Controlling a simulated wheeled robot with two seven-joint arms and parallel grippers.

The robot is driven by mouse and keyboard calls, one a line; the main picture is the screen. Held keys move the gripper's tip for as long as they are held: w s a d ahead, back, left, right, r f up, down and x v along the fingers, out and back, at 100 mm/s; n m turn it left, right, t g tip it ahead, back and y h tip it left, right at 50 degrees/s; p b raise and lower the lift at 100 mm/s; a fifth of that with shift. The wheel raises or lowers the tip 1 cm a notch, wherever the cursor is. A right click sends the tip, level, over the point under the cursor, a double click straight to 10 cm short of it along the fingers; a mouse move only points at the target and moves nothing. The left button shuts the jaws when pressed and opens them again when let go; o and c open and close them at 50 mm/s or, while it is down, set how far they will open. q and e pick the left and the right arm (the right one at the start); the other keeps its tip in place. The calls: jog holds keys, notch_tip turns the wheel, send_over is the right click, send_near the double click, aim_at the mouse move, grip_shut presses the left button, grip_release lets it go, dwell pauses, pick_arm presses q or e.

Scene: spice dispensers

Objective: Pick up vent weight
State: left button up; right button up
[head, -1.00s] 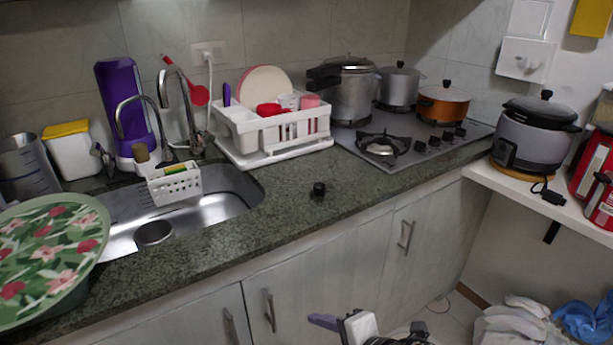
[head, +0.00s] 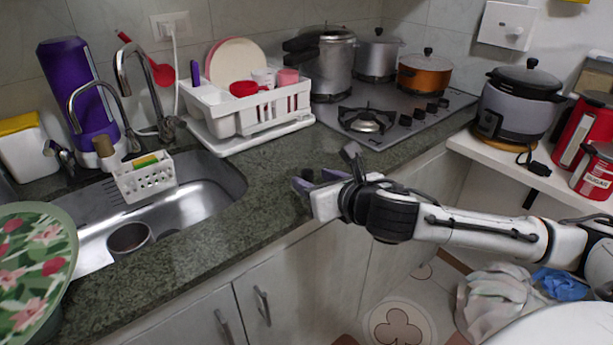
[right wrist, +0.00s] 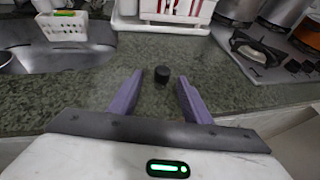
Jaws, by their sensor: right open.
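The vent weight, a small black cylinder (right wrist: 162,74), stands on the dark green granite counter in the right wrist view. My right gripper (right wrist: 158,92) is open, with its two purple fingers either side of the line to the weight. The weight sits just beyond the fingertips and is not held. In the head view my right gripper (head: 307,184) reaches over the counter's front edge from the right. There the weight cannot be made out, hidden by the gripper. My left gripper is not in view.
The sink (head: 205,190) lies to the left, with a white caddy (head: 146,179). A white dish rack (head: 245,115) stands behind the gripper. The gas hob (head: 392,115) with pots is at the back right. The counter (head: 270,178) around the weight is clear.

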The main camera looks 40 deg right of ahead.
aim_at(310, 175)
jog(key=x, duration=0.5)
jog(key=shift+d+r, duration=0.2)
jog(key=shift+d, duration=0.05)
grip_shut()
